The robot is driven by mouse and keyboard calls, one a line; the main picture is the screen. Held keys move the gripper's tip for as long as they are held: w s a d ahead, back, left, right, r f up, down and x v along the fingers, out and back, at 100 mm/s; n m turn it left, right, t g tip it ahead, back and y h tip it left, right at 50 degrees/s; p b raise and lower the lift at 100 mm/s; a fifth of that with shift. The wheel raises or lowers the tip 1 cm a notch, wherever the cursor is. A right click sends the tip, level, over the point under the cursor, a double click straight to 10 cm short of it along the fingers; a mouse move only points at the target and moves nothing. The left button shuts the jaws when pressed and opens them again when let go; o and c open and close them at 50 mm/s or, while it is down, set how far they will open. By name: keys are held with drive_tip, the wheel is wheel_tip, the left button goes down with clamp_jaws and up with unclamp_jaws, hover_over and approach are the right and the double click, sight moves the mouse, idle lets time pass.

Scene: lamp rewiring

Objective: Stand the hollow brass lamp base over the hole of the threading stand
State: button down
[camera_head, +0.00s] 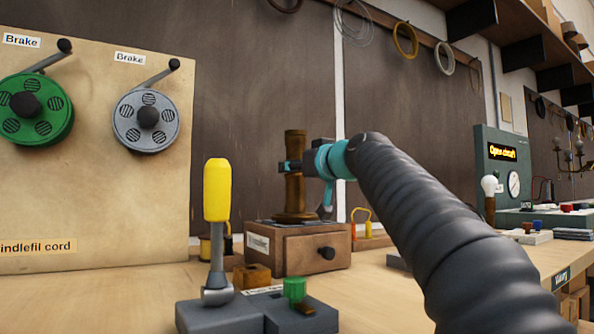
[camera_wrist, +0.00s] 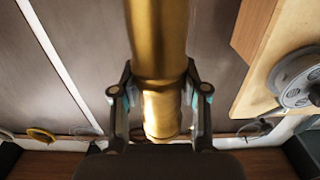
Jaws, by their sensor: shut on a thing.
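The brass lamp base (camera_head: 295,193) stands upright as a tall turned column with a flared foot. The hole is hidden. My gripper (camera_head: 294,167) reaches in from the right and is shut around the column. In the wrist view, the brass column (camera_wrist: 158,40) runs between the two fingers (camera_wrist: 160,98).
A yellow-handled lever (camera_head: 217,190) on a grey block stands in front, with a green knob (camera_head: 295,289) beside it. A panel with green (camera_head: 38,112) and grey (camera_head: 146,122) reels is at left. A teal tester (camera_head: 502,170) and a bulb (camera_head: 489,186) are at right.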

drive_tip(key=c, duration=0.6)
unclamp_jaws()
drive_tip(key=shift+f, duration=0.1)
drive_tip(key=v, duration=1.2)
drive_tip(key=shift+b, duration=0.35)
